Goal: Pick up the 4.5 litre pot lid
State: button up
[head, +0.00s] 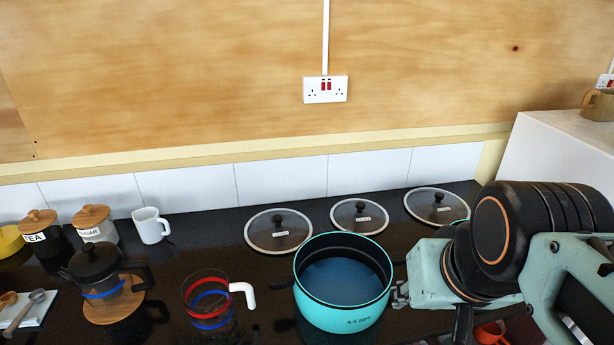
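Three glass pot lids with dark knobs and small white labels lie on the black counter along the tiled wall: a left lid (262,238), a middle lid (345,222) and a right lid (423,212). The labels are too small to read for sure, so I cannot tell which is the 4.5 litre lid. A turquoise pot (342,313) stands open in front of the left and middle lids. My gripper (400,293) is low, just right of the pot, apart from the lids. Its fingers are small and partly hidden, so their opening does not show.
A glass jug (208,302) with red and blue bands stands left of the pot. A black pot on a wooden board (114,306), a white mug (151,226) and tea and sugar jars are further left. An orange cup (490,333) is below my arm. A white cabinet (555,160) bounds the right.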

aim_at(437, 207)
jog(key=i+l+z, duration=0.35)
jog(key=z, duration=0.15)
jog(key=i+l+u, duration=0.1)
jog(key=l, duration=0.2)
jog(key=i+l+u, duration=0.1)
jog(key=l, duration=0.25)
jog(key=i+l+u, duration=0.15)
jog(key=l, duration=0.15)
